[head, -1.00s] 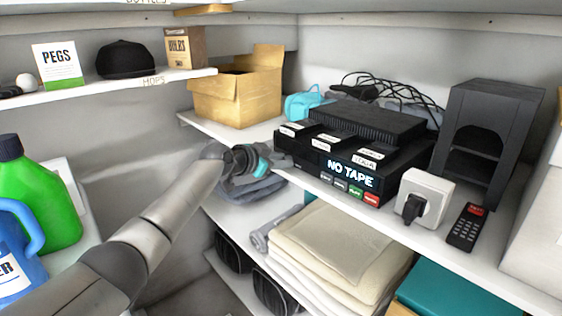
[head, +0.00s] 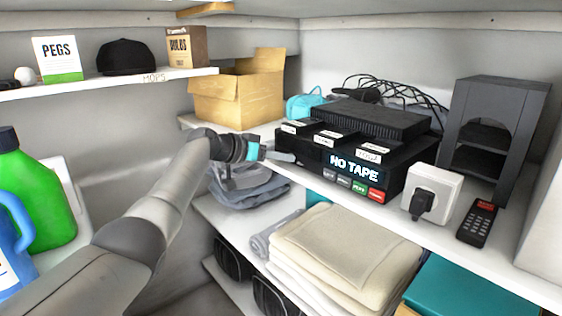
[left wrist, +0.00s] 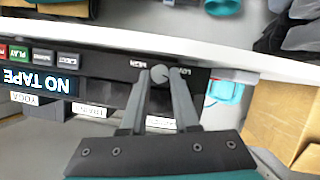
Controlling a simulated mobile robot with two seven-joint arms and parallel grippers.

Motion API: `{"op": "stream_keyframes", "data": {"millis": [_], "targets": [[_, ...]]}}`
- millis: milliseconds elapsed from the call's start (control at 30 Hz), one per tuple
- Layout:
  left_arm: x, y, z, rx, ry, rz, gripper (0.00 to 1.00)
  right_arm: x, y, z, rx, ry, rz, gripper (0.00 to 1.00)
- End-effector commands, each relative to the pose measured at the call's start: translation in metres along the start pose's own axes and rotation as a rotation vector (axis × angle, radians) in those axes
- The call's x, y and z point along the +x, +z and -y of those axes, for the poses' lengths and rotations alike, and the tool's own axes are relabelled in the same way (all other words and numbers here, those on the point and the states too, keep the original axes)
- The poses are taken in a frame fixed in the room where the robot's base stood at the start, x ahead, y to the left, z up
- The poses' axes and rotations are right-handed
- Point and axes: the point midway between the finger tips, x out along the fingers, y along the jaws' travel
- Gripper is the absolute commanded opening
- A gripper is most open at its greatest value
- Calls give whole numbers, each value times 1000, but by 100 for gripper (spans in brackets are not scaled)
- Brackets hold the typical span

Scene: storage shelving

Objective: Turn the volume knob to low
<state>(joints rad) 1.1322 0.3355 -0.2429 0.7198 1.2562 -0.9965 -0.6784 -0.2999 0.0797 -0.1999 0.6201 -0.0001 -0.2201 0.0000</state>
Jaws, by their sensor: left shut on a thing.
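The black video recorder (head: 312,152) sits on the middle shelf, its display reading "NO TAPE". My left gripper (head: 284,156) reaches its front left end. In the left wrist view, the round grey volume knob (left wrist: 160,72) is on the recorder's front panel, between a "LOW" label (left wrist: 181,71) and a "HIGH" label (left wrist: 138,64), which appear upside down. My left gripper's two fingers (left wrist: 161,82) are shut on the knob, one on each side. The gripper hides the knob in the head view. I cannot tell where the knob points. My right gripper is not in view.
A white socket with a black plug (head: 431,192) and a remote (head: 478,222) lie right of the recorder. A cardboard box (head: 235,95) stands behind left. Folded towels (head: 345,240) are on the shelf below. Green and blue bottles (head: 35,195) stand at the left.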

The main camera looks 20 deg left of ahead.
Motion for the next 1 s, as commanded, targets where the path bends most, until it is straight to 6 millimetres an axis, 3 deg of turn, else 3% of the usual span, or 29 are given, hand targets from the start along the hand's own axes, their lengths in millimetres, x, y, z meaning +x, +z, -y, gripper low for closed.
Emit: {"op": "stream_keyframes", "data": {"millis": [500,533,800,1000], "targets": [[0,2,0,-25,11,4,0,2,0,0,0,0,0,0],[0,2,0,-25,11,4,30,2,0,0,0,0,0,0],[0,1,0,-24,10,2,60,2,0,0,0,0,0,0],[0,0,0,-24,10,2,60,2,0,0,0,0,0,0]]}}
